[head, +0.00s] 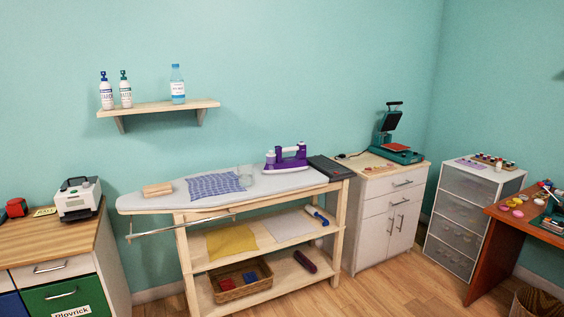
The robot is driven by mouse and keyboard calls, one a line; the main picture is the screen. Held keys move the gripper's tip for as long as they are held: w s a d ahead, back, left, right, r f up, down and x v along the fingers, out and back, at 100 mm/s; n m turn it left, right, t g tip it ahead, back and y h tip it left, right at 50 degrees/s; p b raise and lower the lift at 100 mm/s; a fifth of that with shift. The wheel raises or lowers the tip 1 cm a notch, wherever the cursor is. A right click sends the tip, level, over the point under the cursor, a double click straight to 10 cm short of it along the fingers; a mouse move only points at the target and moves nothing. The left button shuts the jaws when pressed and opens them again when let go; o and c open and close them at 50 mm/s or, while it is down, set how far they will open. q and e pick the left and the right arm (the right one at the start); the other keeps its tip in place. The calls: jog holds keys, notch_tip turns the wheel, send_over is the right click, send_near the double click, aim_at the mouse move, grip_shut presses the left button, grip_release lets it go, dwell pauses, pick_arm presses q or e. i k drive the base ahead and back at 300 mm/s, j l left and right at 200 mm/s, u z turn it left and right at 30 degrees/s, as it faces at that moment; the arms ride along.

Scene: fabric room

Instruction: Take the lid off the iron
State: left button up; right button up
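The purple iron (287,165) sits on the ironing board (290,183), towards its right end. It has a raised handle on top and a pale part at its left end. The iron is small in the picture, and I cannot clearly make out its lid. Neither of my grippers shows in the head view.
A clear cup (245,175), a blue checked cloth (214,185) and a wooden block (157,189) are also on the board. A dark flat pad (331,168) lies right of the iron. A wall shelf (158,107) with bottles hangs above. Wooden floor (360,290) is open in front.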

aim_at(284, 159)
jog(key=i+l+u, duration=0.1)
jog(key=i+l, duration=0.2)
jog(key=i+l+u, duration=0.1)
jog(key=i+l, duration=0.15)
jog(key=l, duration=0.2)
jog(key=i+l+u, duration=0.1)
jog(key=i+l, duration=0.15)
jog(key=l, duration=0.15)
jog(key=i+l+u, duration=0.15)
jog(key=l, duration=0.25)
jog(key=i, duration=0.1)
